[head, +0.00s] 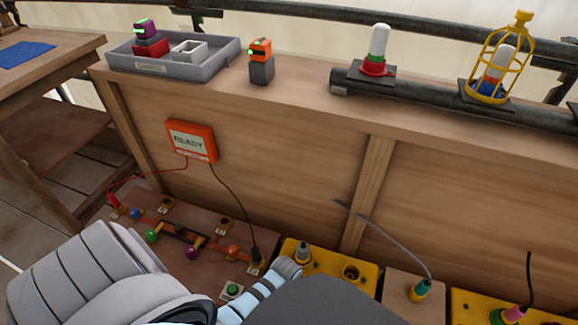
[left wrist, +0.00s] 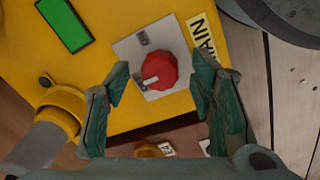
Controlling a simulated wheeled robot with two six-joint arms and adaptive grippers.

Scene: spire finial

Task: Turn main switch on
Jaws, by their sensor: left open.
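The main switch is a red rotary knob (left wrist: 167,66) on a grey plate (left wrist: 128,46), fixed to a yellow panel (left wrist: 95,75) in the left wrist view. A partly cut-off yellow label (left wrist: 204,40) reading "MAIN" is beside it. A white mark shows at the knob's lower left edge. My left gripper (left wrist: 161,84) is open, with one finger on each side of the knob in the picture. I cannot tell whether the fingers touch it. In the head view I cannot make out the left gripper or the switch. My right gripper is not in view.
A green rectangle (left wrist: 65,23) and a yellow-and-grey cylindrical part (left wrist: 50,132) lie near the left finger. In the head view, an orange box (head: 191,141) reads "READY" above a board (head: 185,264) with coloured knobs and cables. A grey tray (head: 222,55) stands on the ledge.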

